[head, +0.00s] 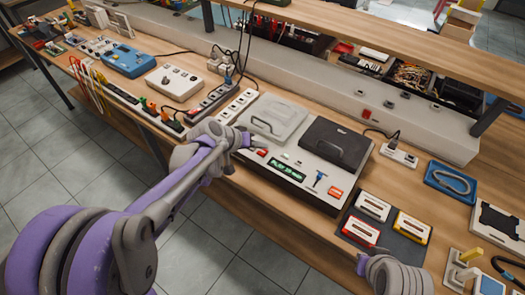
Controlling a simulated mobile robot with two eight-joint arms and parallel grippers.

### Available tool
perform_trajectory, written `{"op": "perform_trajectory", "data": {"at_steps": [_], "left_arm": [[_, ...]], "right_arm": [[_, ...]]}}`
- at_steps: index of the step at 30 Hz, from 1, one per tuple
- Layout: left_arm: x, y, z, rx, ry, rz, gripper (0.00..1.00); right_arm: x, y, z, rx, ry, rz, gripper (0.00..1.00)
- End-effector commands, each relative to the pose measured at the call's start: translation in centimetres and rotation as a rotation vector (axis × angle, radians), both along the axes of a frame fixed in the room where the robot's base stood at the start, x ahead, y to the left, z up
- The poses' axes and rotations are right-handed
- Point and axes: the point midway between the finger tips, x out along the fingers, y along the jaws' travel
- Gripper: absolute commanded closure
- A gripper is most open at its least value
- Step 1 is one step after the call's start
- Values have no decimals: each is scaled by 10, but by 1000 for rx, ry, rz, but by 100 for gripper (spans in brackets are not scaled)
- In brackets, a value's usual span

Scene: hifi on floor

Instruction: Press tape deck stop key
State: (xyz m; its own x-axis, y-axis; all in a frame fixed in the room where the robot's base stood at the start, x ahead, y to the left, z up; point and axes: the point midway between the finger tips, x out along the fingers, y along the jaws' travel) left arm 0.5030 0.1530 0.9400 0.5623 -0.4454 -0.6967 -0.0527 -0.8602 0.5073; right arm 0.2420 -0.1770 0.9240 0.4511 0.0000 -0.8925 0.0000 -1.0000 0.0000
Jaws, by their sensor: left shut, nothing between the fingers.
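The tape deck (305,195) is a pale grey unit on the wooden bench, with a light grey lid on the left and a raised-looking black lid (336,142) on the right. Its front strip has a green lit display (287,171), a small red key (262,152) at the left, pale keys, a blue lever and an orange-red key (335,193). I cannot read which key is stop. My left gripper (250,145) is shut and empty, its tip at the deck's front left corner beside the small red key; contact is unclear. My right gripper (371,257) is partly in view at the bottom right.
Several cassettes (373,207) lie on a dark mat right of the deck. A blue tray (451,183) and a power strip (398,155) are farther right. Left of the deck are switch strips (237,107), cables and a blue device (128,62). A shelf overhangs the back.

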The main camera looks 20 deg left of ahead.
Motion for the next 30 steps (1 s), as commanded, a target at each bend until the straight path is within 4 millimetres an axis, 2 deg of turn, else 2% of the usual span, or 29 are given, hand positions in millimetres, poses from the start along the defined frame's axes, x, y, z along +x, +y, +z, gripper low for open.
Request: {"op": "perform_trajectory", "data": {"at_steps": [30], "left_arm": [[0, 0, -9, 0, 0, 0, 100]], "right_arm": [[-2, 0, -7, 0, 4, 0, 100]]}}
